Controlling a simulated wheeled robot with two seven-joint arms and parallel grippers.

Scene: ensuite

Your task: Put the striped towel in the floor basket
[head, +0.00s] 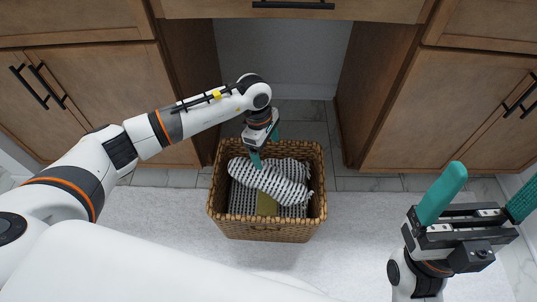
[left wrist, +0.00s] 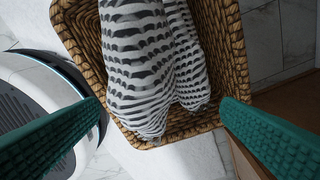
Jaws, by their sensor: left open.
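The striped towel (head: 268,180), white with dark bands, lies loosely bundled inside the wicker floor basket (head: 264,231). In the left wrist view the towel (left wrist: 142,60) fills much of the basket (left wrist: 236,50), its end near the basket's wall. My left gripper (head: 266,148) is over the back part of the basket, close to the towel. Its teal fingers stand wide apart in the left wrist view (left wrist: 163,108), with nothing gripped between them. My right gripper (head: 490,188) is at the right of the head view, fingers spread and empty, away from the basket.
A drawer with a black handle (head: 293,5) is above the recess. A patterned cloth and an olive patch show inside the basket under the towel.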

